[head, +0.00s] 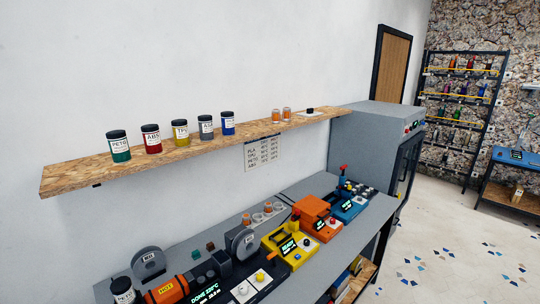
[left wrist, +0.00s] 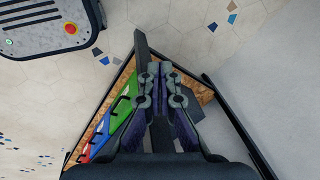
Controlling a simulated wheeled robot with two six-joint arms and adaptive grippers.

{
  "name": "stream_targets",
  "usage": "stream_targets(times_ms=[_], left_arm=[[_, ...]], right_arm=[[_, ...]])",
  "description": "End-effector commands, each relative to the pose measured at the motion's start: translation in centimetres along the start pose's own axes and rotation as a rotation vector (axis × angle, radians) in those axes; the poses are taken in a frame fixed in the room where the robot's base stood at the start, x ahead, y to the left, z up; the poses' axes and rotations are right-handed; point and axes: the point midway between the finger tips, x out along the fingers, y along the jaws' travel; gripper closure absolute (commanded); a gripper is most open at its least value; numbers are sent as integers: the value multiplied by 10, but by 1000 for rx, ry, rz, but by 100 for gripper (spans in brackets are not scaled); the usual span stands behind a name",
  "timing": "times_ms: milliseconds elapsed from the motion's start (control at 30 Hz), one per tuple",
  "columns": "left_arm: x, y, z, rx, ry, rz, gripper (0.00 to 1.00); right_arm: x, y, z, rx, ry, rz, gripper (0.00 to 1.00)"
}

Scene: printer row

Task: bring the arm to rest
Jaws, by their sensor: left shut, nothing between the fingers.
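My left gripper (left wrist: 160,72) shows in the left wrist view, with its two fingers together and nothing between them. It points away from the camera, over a wooden shelf (left wrist: 205,88) with a dark frame. I cannot tell its height above that shelf. Neither gripper shows in the head view, and my right gripper is in no view.
A grey bench (head: 377,213) carries a yellow machine (head: 290,247), an orange one (head: 318,222) and a blue one (head: 345,207). Above it, a wall shelf (head: 75,177) holds several labelled jars. Green items (left wrist: 122,112) lie beside the gripper's view. Speckled floor (head: 440,250) at right is clear.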

Motion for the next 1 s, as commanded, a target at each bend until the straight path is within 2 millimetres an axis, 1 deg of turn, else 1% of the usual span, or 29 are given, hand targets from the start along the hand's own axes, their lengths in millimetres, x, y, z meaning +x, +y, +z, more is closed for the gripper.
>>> stream_targets(times_ms=[33, 100, 167, 200, 300, 500, 600, 700, 1000], left_arm=[[0, 27, 0, -14, 0, 32, 100], [-2, 61, -1, -31, 0, 72, 100], [-5, 88, -2, -45, 0, 105, 100], [19, 88, 0, -43, 0, 99, 100], [49, 92, 3, -42, 0, 98, 100], [103, 101, 8, -42, 0, 97, 100], [122, 104, 10, -42, 0, 97, 100], [128, 105, 10, -42, 0, 96, 100], [125, 104, 10, -42, 0, 96, 100]], right_arm=[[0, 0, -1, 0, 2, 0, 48], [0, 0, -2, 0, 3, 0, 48], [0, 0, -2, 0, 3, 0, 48], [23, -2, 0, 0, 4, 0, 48], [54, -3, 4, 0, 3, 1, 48], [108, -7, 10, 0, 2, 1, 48], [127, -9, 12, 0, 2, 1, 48], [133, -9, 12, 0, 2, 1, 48], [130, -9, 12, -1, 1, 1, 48]])
